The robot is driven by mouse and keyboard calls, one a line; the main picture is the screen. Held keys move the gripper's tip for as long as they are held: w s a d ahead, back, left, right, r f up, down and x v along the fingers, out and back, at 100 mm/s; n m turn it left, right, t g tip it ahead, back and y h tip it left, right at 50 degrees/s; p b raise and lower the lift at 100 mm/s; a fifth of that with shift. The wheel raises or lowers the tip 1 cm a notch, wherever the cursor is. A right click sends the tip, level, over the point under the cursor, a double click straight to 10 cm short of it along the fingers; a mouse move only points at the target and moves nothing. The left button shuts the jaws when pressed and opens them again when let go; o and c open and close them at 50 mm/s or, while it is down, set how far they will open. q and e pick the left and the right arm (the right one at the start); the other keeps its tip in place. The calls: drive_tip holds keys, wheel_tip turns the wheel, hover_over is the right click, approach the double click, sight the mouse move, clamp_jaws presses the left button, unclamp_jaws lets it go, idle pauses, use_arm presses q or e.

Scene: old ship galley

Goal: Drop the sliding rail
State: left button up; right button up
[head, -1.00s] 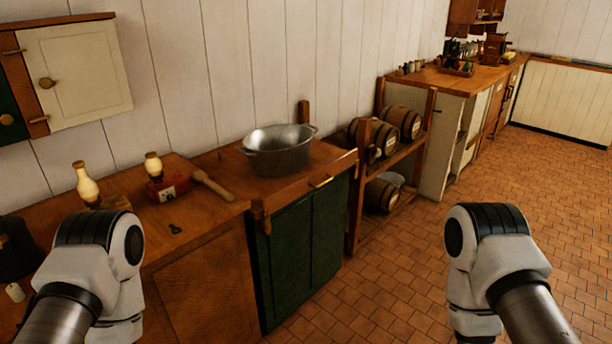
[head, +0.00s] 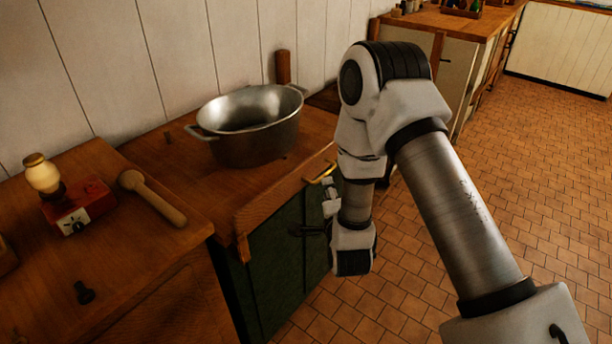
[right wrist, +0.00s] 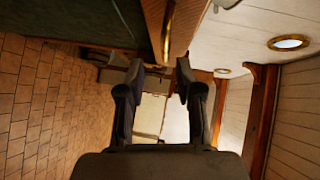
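A wooden rail (head: 280,198) runs along the front edge of the middle counter and carries a brass handle (head: 321,173). In the right wrist view the handle (right wrist: 167,32) shows as a narrow brass strip on wood, above and beyond the fingertips. My right gripper (right wrist: 160,72) is open, with its two dark fingers apart and nothing between them. In the head view the right gripper (head: 308,230) is partly hidden by my own wrist. It is in front of the green cabinet door, a little below the handle and apart from it. My left gripper is not in view.
A metal pot (head: 250,125) stands on the middle counter. A green cabinet (head: 285,260) is below the rail. Tiled floor (head: 520,180) is open on the right.

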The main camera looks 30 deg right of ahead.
sight(325, 174)
drive_tip(key=x, duration=0.4)
drive_tip(key=p+x, duration=0.1)
drive_tip(key=x, duration=0.1)
drive_tip(key=shift+w+d+r, duration=0.3)
drive_tip(key=shift+w, duration=0.05)
drive_tip(key=shift+f, duration=0.1)
clamp_jaws()
